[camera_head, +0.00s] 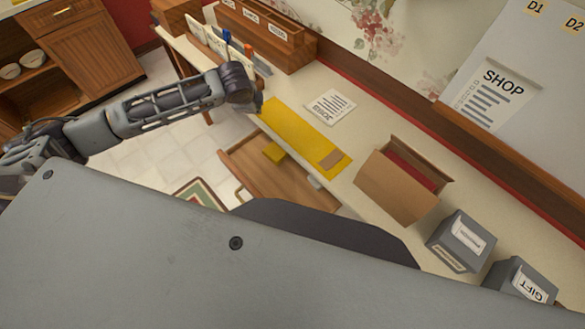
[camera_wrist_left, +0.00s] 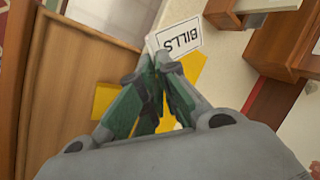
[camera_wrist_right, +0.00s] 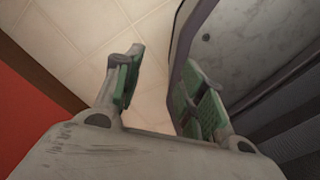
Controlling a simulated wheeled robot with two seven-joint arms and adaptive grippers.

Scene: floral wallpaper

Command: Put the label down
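In the head view my left gripper (camera_head: 257,102) is at the left end of the yellow mat (camera_head: 300,132), near the desk's front edge; the label cannot be made out there. My right gripper (camera_wrist_right: 165,75) is open and empty over the floor beside my grey body; it does not show in the head view.
An open drawer (camera_head: 262,178) with a yellow item juts out below the desk. On the desk are a printed sheet (camera_head: 331,106), an open cardboard box (camera_head: 393,188), two grey boxes (camera_head: 460,240) on the right and a wooden organizer with labelled slots (camera_head: 270,38) at the back left.

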